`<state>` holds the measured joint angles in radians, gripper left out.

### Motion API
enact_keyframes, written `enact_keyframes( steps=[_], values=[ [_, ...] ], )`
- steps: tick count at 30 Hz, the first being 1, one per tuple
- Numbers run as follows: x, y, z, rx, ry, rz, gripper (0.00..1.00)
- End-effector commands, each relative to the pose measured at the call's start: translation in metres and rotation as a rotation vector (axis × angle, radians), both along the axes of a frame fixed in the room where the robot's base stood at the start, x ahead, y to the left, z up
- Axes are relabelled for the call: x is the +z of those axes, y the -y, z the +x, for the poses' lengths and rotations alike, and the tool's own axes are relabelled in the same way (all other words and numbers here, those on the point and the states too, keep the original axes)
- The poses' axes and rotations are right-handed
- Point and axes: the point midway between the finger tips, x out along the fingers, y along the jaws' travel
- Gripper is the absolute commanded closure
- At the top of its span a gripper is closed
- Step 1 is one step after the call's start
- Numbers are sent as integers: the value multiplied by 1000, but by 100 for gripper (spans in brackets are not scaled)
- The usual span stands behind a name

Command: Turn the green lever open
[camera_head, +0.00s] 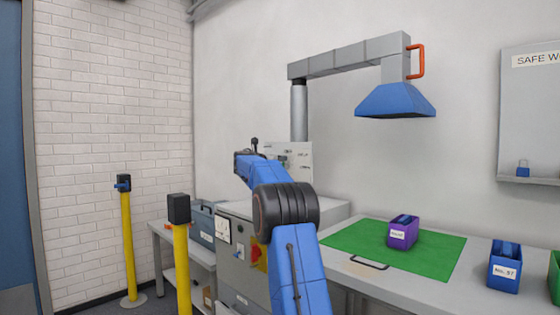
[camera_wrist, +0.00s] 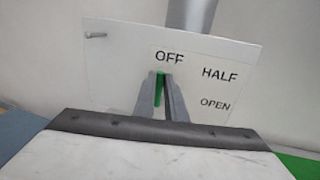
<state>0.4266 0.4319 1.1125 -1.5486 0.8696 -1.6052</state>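The green lever (camera_wrist: 161,92) stands nearly upright on a pale panel (camera_wrist: 118,62) in the wrist view, just below the word OFF. The words HALF and OPEN are printed to its right, OPEN the lowest. My gripper (camera_wrist: 161,78) has its two grey fingers close around the lever, one on each side, with little or no gap. In the head view my gripper and the lever are hidden behind my blue arm, and the panel (camera_head: 296,156) shows only in part.
In the head view, a fume hood (camera_head: 396,101) hangs above the bench. A purple bin (camera_head: 402,232) stands on a green mat (camera_head: 442,254), with a blue bin (camera_head: 504,268) to the right. Yellow posts (camera_head: 128,245) stand at the left.

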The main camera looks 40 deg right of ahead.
Motion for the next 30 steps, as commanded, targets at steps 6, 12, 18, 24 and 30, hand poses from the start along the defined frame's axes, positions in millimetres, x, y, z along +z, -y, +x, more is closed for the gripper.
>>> enact_keyframes(
  steps=[6, 12, 18, 24, 30],
  values=[
    [0, 0, -1, 0, 22, 2, 100],
    [-1, 0, -5, 0, 112, 9, 100],
    [-3, 1, -11, 0, 267, 21, 100],
    [-8, 1, -17, -1, 455, 36, 100],
    [-12, 2, -23, -1, 644, 51, 100]
  ],
)
